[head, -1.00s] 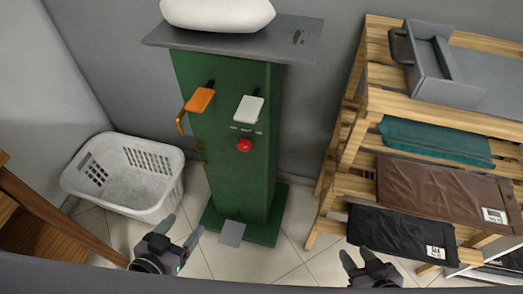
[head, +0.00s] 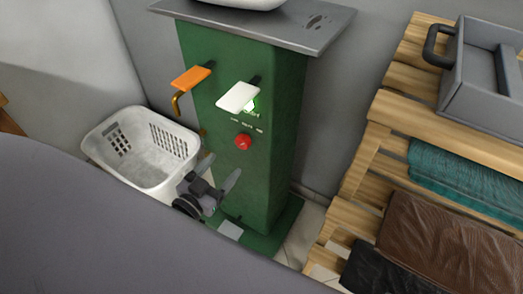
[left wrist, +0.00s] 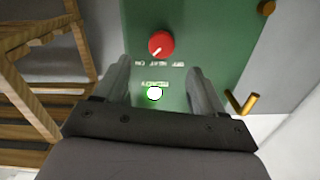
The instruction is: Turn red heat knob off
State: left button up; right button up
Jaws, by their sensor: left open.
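The red heat knob (head: 243,142) is on the front of the green machine column (head: 285,130), below a white pedal-like lever (head: 238,97). My left gripper (head: 220,172) is open and empty, below the knob in the head view. In the left wrist view its fingers (left wrist: 159,66) are spread, with the knob beyond their tips and apparently untouched. A green-rimmed white light (left wrist: 154,93) glows near the labels. My right gripper is out of view.
A white basket (head: 112,160) stands left of the column. An orange lever (head: 191,77) and a brass hook (head: 177,102) stick out from the column. A wooden rack (head: 375,150) with folded cloths is on the right. Floor shows between column and rack.

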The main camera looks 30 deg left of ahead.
aim_at(241, 145)
pick_arm(q)
jog(key=shift+w+d+f+b, duration=0.1)
jog(key=shift+w+b, duration=0.25)
jog(key=shift+w, duration=1.8)
jog(key=shift+w+d+f+b, duration=0.1)
jog(key=shift+w+b, duration=0.2)
jog(key=shift+w, duration=1.8)
jog(key=c, duration=1.1)
